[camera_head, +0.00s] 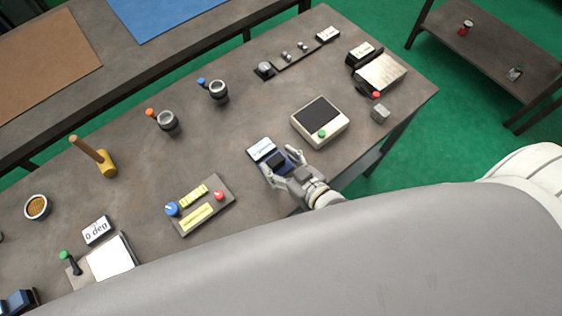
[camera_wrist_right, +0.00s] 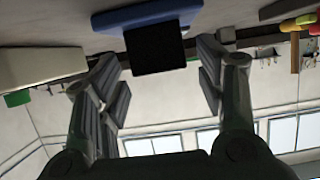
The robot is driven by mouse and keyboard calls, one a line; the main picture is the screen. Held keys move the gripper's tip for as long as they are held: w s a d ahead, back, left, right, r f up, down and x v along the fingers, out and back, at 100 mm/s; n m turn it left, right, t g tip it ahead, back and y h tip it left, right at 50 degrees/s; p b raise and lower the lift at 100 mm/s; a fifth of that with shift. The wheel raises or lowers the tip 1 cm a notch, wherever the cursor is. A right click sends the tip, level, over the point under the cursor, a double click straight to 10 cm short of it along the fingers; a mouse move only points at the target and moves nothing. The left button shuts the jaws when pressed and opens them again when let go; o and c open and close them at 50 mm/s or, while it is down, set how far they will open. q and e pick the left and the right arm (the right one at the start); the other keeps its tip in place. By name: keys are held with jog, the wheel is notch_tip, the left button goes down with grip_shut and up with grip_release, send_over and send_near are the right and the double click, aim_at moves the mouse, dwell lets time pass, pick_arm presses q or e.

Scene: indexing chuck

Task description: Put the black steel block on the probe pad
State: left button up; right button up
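The black steel block (camera_head: 277,160) sits on a small blue holder (camera_head: 268,168) with a white label, near the table's front edge. In the right wrist view the block (camera_wrist_right: 155,50) stands against the blue holder (camera_wrist_right: 146,15), between and beyond my fingertips. My right gripper (camera_head: 284,163) is open, with one finger on each side of the block and gaps showing; it also shows in the wrist view (camera_wrist_right: 163,90). A beige box (camera_head: 335,127) with a dark square top and green button stands behind it; I cannot tell whether this is the probe pad. My left gripper is not in view.
A grey cube (camera_head: 380,113) lies near the right table edge. A panel (camera_head: 222,203) with blue and red knobs is left of the gripper. The table middle is mostly clear.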

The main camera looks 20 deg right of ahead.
jog(key=shift+r, duration=0.2)
jog(key=shift+s+d, duration=0.1)
jog(key=shift+s, duration=0.25)
jog(key=b+v, duration=0.1)
jog(key=v, duration=0.8)
jog(key=shift+s+d+r, duration=0.1)
jog(key=shift+s, duration=0.1)
jog(key=shift+v, duration=0.9)
jog(key=shift+r, duration=0.1)
